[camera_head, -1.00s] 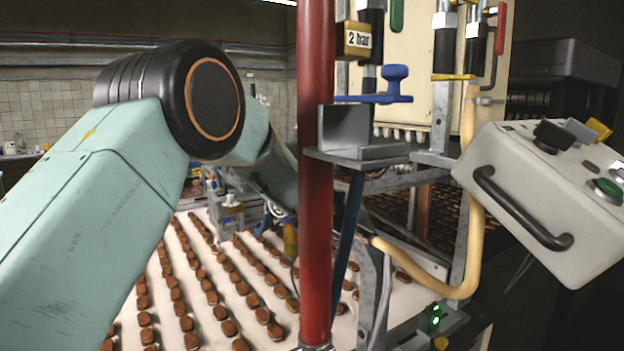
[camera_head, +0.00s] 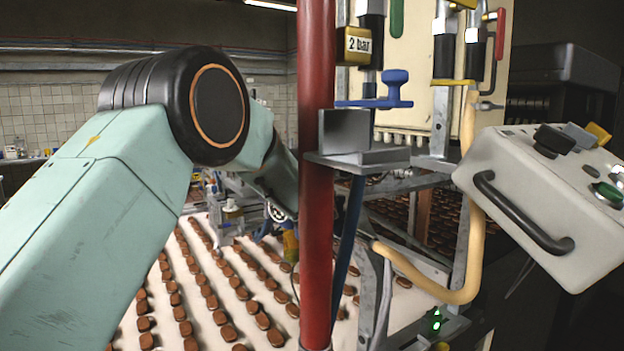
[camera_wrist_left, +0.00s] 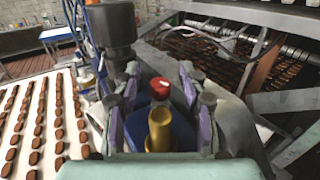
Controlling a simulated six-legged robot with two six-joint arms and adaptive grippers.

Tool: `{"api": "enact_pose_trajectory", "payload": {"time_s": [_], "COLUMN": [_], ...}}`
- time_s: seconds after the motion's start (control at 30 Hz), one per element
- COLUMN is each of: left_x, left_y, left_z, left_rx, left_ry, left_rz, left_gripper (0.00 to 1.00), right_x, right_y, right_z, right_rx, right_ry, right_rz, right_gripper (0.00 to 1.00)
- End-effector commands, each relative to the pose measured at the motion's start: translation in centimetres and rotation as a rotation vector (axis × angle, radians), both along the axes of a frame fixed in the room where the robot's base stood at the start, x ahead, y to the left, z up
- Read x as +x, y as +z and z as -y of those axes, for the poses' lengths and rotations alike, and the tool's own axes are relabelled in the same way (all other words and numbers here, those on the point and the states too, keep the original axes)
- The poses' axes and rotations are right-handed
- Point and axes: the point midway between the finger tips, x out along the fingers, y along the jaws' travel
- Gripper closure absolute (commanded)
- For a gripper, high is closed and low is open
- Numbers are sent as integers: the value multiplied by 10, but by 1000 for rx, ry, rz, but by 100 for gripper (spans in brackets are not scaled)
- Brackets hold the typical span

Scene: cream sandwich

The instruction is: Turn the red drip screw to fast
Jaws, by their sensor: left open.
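In the left wrist view the red drip screw (camera_wrist_left: 160,87) shows as a small red cap at the middle. A brass cylinder (camera_wrist_left: 160,128) stands in front of it, over a blue body (camera_wrist_left: 180,135). My left gripper (camera_wrist_left: 160,72) is open, with its pale purple-edged fingers on either side of the red screw. I cannot tell whether a finger touches it. In the head view my left arm reaches in from the left, and its far end is partly hidden behind the red post. The red screw cannot be made out there. My right gripper is not in view.
A red post (camera_head: 316,180) stands close in front. Rows of brown biscuits lie on a white belt (camera_head: 170,245). A grey control box (camera_head: 530,215) with a black handle is at the right. A blue-handled valve (camera_head: 393,88) and a cream hose (camera_head: 470,240) are near the post.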

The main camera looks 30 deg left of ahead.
Motion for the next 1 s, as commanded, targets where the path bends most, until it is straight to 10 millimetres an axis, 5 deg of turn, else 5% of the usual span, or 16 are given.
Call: {"api": "enact_pose_trajectory", "payload": {"time_s": [0.6,1.0], "left_x": [0,0], "left_y": [89,101], "left_z": [0,0], "left_rx": [0,0], "left_ry": [0,0], "left_rz": [4,1], "left_gripper": [58,58], "right_x": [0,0], "right_y": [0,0], "right_z": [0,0], "right_rx": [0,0], "right_ry": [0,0], "right_rz": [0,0], "right_gripper": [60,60]}}
